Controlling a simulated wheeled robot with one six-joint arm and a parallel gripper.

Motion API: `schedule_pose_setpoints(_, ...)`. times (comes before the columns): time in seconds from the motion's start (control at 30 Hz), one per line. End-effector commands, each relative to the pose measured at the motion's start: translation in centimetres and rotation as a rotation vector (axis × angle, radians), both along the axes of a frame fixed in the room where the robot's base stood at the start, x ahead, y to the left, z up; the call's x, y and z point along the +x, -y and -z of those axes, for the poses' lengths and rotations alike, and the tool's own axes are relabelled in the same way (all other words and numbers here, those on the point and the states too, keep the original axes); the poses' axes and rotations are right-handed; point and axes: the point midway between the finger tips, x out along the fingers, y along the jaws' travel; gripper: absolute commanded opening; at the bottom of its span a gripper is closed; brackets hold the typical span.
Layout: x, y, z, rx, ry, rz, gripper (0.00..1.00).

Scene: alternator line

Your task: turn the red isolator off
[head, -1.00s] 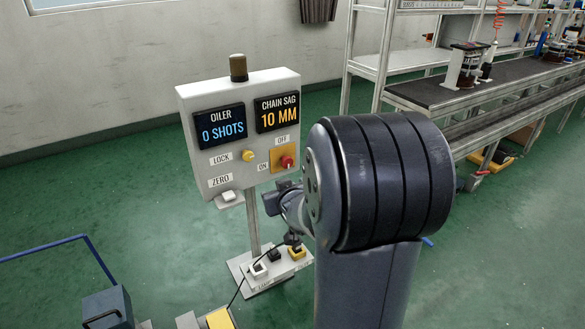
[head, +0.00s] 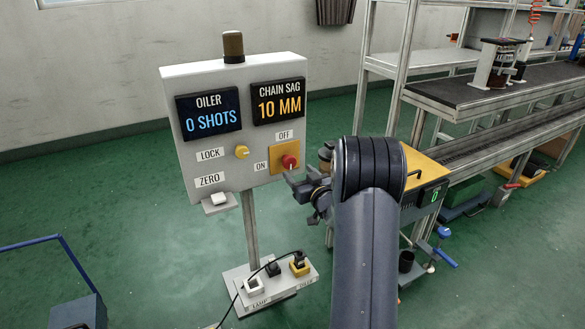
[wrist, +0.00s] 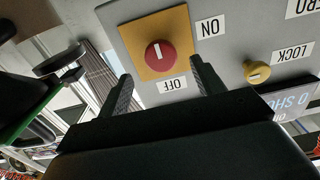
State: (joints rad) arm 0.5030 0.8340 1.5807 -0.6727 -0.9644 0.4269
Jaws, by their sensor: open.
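The red isolator is a round red knob (head: 288,161) on a yellow plate (head: 279,151) at the lower right of the grey panel (head: 222,160). An OFF label sits above it and an ON label at its left. My gripper (head: 303,187) is open and empty, just below and right of the knob in the head view. Its fingers (wrist: 164,85) stand apart, short of the knob in the wrist view.
A yellow lock knob (head: 242,152) and a white zero button (head: 218,199) are on the same panel. A beacon (head: 233,46) tops it. The panel's post stands on a base with sockets and cables (head: 262,283). A bench with a yellow-topped unit (head: 420,165) is close at right.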

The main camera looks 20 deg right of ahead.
Motion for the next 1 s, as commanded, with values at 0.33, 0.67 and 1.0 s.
schedule_pose_setpoints(0.33,4.9,-0.2,0.1,0.000,0.000,-0.001,0.64)
schedule_pose_setpoints(0.67,5.8,-0.2,0.0,0.000,-0.002,0.001,0.64)
schedule_pose_setpoints(1.0,5.7,-0.2,0.0,0.000,-0.001,0.000,0.45)
